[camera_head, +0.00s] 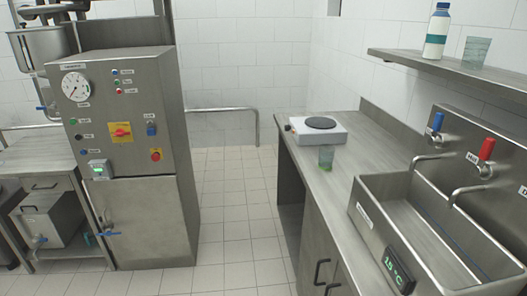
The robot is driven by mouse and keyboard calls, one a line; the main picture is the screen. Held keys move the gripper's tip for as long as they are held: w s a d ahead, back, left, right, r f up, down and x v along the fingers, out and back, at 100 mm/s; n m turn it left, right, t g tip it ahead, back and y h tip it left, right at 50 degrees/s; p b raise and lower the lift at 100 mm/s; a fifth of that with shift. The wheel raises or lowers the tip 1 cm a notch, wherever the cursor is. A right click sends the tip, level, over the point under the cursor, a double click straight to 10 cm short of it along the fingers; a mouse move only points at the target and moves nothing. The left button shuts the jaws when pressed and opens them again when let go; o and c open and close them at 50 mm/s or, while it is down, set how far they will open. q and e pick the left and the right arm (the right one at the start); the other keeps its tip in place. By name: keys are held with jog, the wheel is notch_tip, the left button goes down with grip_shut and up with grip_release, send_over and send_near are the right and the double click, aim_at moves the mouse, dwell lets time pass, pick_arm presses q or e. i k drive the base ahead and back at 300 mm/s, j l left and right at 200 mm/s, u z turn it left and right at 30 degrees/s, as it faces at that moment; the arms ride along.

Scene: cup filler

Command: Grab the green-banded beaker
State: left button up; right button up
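A small, clear beaker with green on it (326,157) stands upright on the steel counter (345,185), just in front of the white hot plate and near the counter's left edge. Another greenish, see-through beaker (475,53) stands on the wall shelf at the upper right. At this size I cannot clearly tell a band on either beaker. Neither of my grippers shows in the head view.
A white hot plate (317,130) sits at the counter's back. A steel sink (428,240) with blue and red taps is at right. A white bottle (437,32) stands on the shelf (440,68). A control cabinet (122,150) stands left; tiled floor between is clear.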

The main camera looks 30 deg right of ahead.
aim_at(326, 152)
jog(key=i+j, duration=0.2)
jog(key=i, duration=0.3)
jog(key=i+j+z, duration=0.15)
jog(key=i, duration=0.3)
